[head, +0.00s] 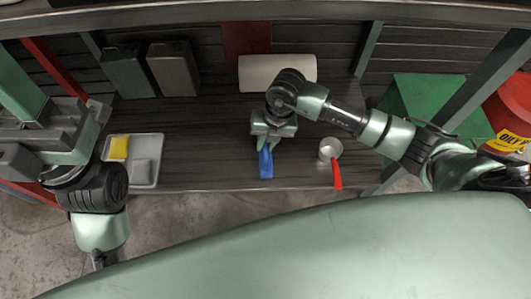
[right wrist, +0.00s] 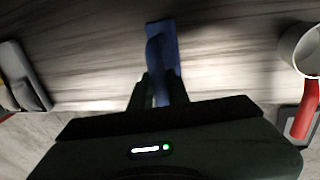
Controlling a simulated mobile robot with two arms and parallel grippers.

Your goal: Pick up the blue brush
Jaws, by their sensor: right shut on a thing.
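The blue brush (head: 265,163) is on the dark shelf near its front edge, in the middle of the head view. My right gripper (head: 270,143) is above it, shut on the brush. In the right wrist view the brush (right wrist: 162,55) extends away from between the two dark fingers (right wrist: 159,92). Its gripped part is partly hidden by the fingers. I cannot tell whether the brush touches the shelf. My left arm is at the left of the head view, and its fingertips are not clearly visible.
A grey tray (head: 152,144) with a yellow sponge (head: 118,147) and a grey block (head: 141,172) sits left. A pot with a red handle (head: 336,176) stands just right of the brush.

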